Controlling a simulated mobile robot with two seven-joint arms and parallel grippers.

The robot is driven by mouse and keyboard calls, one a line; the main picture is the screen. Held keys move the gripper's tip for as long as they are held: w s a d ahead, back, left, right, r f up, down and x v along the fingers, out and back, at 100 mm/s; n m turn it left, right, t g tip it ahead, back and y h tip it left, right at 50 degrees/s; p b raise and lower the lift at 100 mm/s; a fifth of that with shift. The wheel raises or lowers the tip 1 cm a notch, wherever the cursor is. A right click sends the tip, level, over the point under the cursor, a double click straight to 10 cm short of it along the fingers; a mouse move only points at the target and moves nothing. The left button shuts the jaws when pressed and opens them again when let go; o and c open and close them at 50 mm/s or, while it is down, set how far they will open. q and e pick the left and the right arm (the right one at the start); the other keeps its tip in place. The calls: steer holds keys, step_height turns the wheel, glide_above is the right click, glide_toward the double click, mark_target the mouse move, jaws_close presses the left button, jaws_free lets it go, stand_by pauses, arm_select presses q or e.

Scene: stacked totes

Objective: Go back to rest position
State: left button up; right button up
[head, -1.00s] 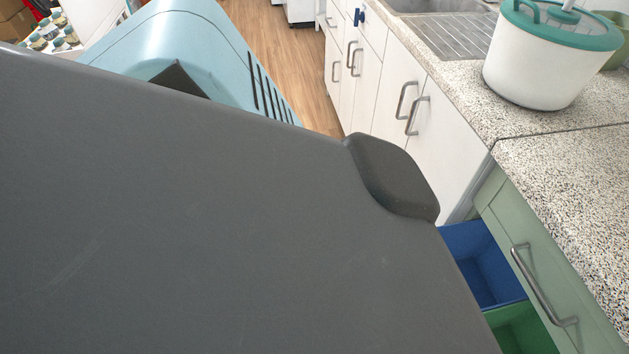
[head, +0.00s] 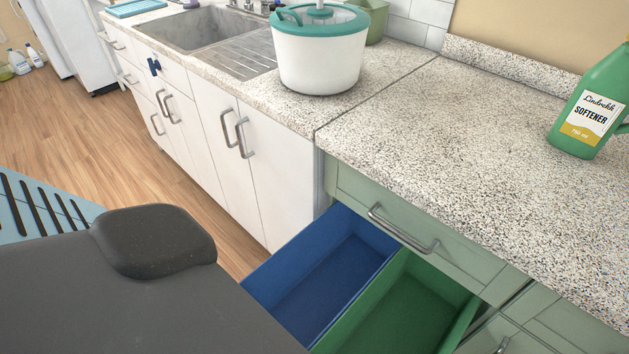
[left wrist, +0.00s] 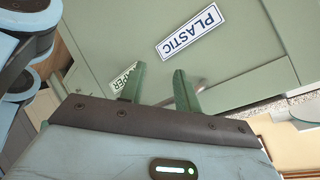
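My left gripper (left wrist: 159,70) shows in the left wrist view, its two greenish fingers apart with nothing between them. Behind it is a sage green surface with a PLASTIC label (left wrist: 188,32) and a second label (left wrist: 126,76), reading about "APER", partly hidden by a finger. Neither gripper shows in the head view, and the right one is in no frame. In the head view, a blue tote (head: 262,278) and a green tote (head: 338,334) stand side by side under the front of the green cabinet (head: 350,190). The parts of both that show inside look empty.
The speckled counter (head: 440,135) carries a white pot with a teal lid (head: 318,60) and a green softener bottle (head: 590,105). A sink (head: 190,28) lies farther left. Wooden floor (head: 150,190) is open beside the white cabinets (head: 245,170). My own grey part covers the lower left.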

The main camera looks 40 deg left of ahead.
arm_select(q)
steer(key=s+d+f+n+g, duration=0.25)
steer(key=f+n+g, duration=0.2)
steer(key=n, duration=0.55)
steer(key=w+r+t+p, duration=0.1)
steer(key=w+r+p, duration=0.1)
steer(key=r+p, duration=0.4)
steer(key=w+a+r+p, duration=0.1)
steer(key=w+r+p, duration=0.2)
steer(key=r+p, duration=0.4)
steer(key=shift+w+r+t+y, duration=0.2)
steer(key=shift+r+t+y, duration=0.15)
steer(key=shift+r, duration=0.5)
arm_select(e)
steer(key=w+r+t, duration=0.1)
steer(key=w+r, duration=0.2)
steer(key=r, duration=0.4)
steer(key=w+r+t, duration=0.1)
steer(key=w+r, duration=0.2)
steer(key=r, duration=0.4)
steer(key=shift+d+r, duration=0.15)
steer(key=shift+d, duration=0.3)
arm_select(q)
steer(key=shift+s, duration=0.1)
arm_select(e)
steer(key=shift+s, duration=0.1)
